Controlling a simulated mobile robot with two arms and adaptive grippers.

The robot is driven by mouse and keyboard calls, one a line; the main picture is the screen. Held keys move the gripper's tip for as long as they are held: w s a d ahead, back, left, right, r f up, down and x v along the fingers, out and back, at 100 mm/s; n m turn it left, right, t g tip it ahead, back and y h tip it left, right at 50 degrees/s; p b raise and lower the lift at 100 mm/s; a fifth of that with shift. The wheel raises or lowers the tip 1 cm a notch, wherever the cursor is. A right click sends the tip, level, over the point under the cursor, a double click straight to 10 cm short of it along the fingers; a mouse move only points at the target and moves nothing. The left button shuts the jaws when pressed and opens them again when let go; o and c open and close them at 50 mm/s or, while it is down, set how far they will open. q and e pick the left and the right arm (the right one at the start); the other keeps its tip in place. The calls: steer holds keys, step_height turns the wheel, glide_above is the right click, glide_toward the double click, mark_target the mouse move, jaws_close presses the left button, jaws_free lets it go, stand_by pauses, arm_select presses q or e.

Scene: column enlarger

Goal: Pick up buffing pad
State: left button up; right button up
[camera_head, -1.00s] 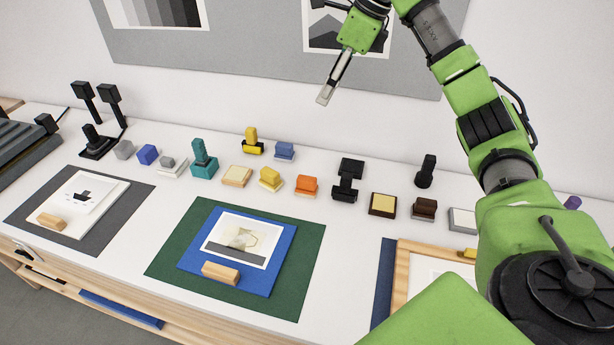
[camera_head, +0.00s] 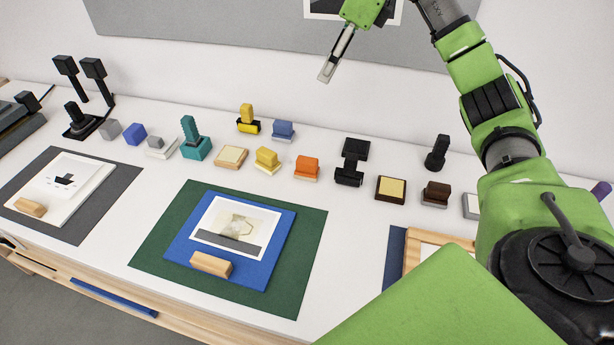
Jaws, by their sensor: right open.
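Several small blocks and pads stand in rows on the white bench, and I cannot tell for sure which is the buffing pad. Candidates are a cream pad on a wooden base (camera_head: 231,157), a yellow block on a pale base (camera_head: 267,160), an orange block on a pale base (camera_head: 306,168), a dark-framed cream pad (camera_head: 391,189) and a blue block on a pale base (camera_head: 283,131). My right gripper (camera_head: 328,74) is open and empty, high above and behind the rows near the wall. Only one finger shows clearly. My left gripper is out of view.
A teal stamp-like tool (camera_head: 192,142) and black stands (camera_head: 350,165) rise among the blocks. A green mat (camera_head: 290,285) with a blue board (camera_head: 255,273) lies in front. Bare white bench shows between mat and blocks.

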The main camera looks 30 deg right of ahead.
steer(key=b, duration=1.5)
glide_toward(307, 160)
steer(key=x, duration=0.4)
steer(key=shift+w+d+f, duration=0.2)
steer(key=shift+w+f, duration=0.15)
steer(key=shift+w, duration=0.1)
steer(key=x, duration=0.3)
steer(key=p+x, duration=0.1)
steer(key=shift+s+a+f, duration=0.25)
steer(key=shift+a+f, duration=0.05)
steer(key=shift+a, duration=0.05)
steer(key=shift+w+f, duration=0.15)
steer(key=shift+f, duration=0.25)
steer(key=shift+c, duration=0.4)
jaws_close()
